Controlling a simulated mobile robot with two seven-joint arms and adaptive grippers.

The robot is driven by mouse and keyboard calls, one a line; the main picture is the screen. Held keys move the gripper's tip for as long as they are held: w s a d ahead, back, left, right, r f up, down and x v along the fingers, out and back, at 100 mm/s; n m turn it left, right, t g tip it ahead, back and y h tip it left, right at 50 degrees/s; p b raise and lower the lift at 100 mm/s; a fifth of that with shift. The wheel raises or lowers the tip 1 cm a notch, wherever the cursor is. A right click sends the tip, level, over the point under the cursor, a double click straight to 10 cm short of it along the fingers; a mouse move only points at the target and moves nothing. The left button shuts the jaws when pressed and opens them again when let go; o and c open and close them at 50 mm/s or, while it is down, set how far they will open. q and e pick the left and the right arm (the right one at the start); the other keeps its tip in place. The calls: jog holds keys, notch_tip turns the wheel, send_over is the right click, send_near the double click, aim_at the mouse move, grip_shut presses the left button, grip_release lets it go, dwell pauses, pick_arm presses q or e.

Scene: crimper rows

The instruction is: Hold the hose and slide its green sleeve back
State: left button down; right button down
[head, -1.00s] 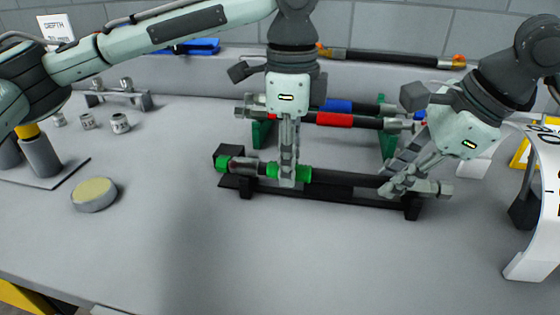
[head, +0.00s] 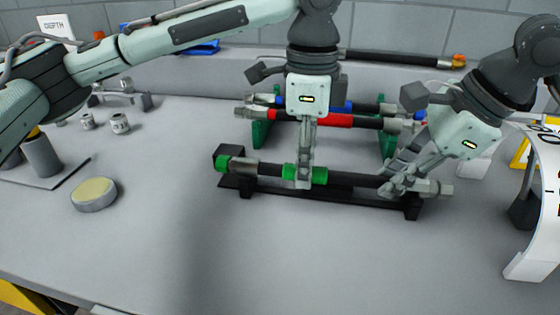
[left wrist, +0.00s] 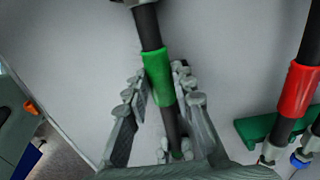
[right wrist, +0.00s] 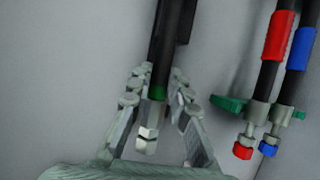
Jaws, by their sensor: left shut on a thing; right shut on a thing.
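The hose (head: 350,180) is black and lies lengthwise on a low black stand (head: 330,193); it also shows in the left wrist view (left wrist: 148,28). Its green sleeve (head: 319,175) sits around it near mid-length; the sleeve fills the middle of the left wrist view (left wrist: 160,78). My left gripper (head: 304,183) comes from above and is shut on the sleeve, its fingers on both sides. My right gripper (head: 393,188) is shut on the hose near its right end, beside the metal end fitting (head: 438,188), which also shows in the right wrist view (right wrist: 147,135). The fingers partly hide sleeve and hose.
Behind, a red-sleeved hose (head: 338,120) and a blue-sleeved hose (head: 362,107) rest on green supports (head: 261,133). A round yellow-topped tin (head: 94,194) stands at left, a curved white sign (head: 535,220) at right. The front table is clear.

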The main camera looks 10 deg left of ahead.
aim_at(317, 168)
pick_arm(q)
jog(key=shift+d, duration=0.9)
pick_arm(e)
jog(key=shift+s+a, duration=0.1)
pick_arm(q)
jog(key=c, duration=1.2)
grip_release()
jog(key=shift+r, duration=0.15)
notch_tip(317, 168, up, 12)
jog(key=shift+f, duration=0.1)
pick_arm(e)
jog(key=c, duration=1.3)
grip_release()
jog(key=shift+c, duration=0.2)
jog(key=shift+r, duration=0.1)
